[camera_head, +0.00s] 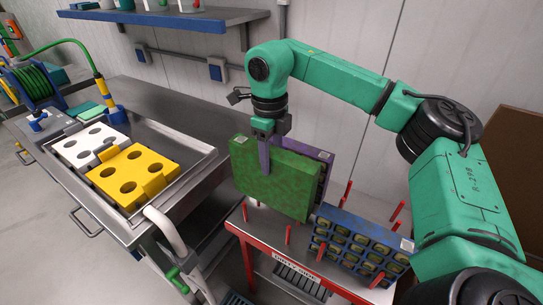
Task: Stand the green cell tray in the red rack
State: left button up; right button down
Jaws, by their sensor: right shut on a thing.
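The green cell tray (278,186) is upright above the left part of the red rack (290,259), its flat mottled face toward me. My right gripper (265,158) is shut on the tray's top edge, one finger showing in front of that face. I cannot tell whether the tray's bottom edge touches the rack. A purple tray (321,158) stands just behind the green one and is mostly hidden by it. A blue cell tray (362,232) with several filled cells stands in the rack to the right. My left gripper is out of view.
Red pegs (397,211) rise from the rack around the trays. A steel bench (190,118) on the left holds a sunken basin with a white holed block (90,145) and a yellow one (133,174). A blue-edged shelf (170,17) hangs on the wall behind.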

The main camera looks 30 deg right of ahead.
aim_at(272, 189)
notch_tip(272, 189, down, 2)
jog(key=shift+s+f+b, duration=0.1)
jog(key=shift+b, duration=0.7)
jog(key=shift+f+b, duration=2.45)
jog(key=shift+f, duration=1.35)
jog(key=shift+f+b, duration=0.35)
jog(key=shift+f, duration=0.2)
jog(key=shift+c, duration=1)
grip_release()
jog(key=shift+o, duration=0.3)
jog(key=shift+o, duration=0.7)
notch_tip(272, 189, up, 8)
jog(key=p, duration=0.7)
jog(key=shift+r, duration=0.2)
jog(key=shift+f, duration=0.15)
